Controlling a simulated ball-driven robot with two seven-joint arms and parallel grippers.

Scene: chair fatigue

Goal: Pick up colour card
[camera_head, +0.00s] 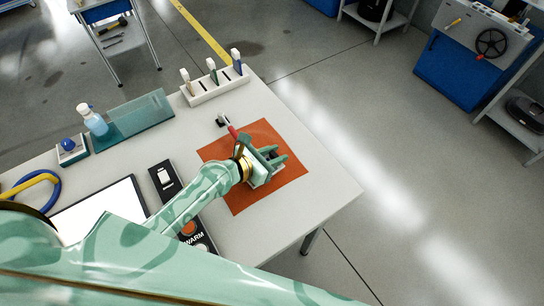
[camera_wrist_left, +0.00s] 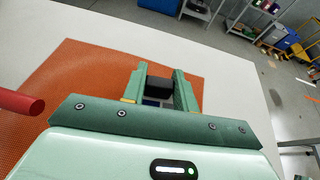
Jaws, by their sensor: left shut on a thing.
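My left gripper (camera_head: 276,160) is low over the orange mat (camera_head: 228,196) on the table. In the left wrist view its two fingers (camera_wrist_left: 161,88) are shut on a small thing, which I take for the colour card. A dark block (camera_wrist_left: 159,86) shows between the fingers, with a bluish edge below it. Most of the held thing is hidden by the gripper, so its colour and its contact with the mat are unclear. My right gripper is not in view.
A red rod (camera_wrist_left: 18,101) lies close to the gripper's left. A white rack (camera_head: 217,90) with upright tools stands at the back. The table's right corner is clear.

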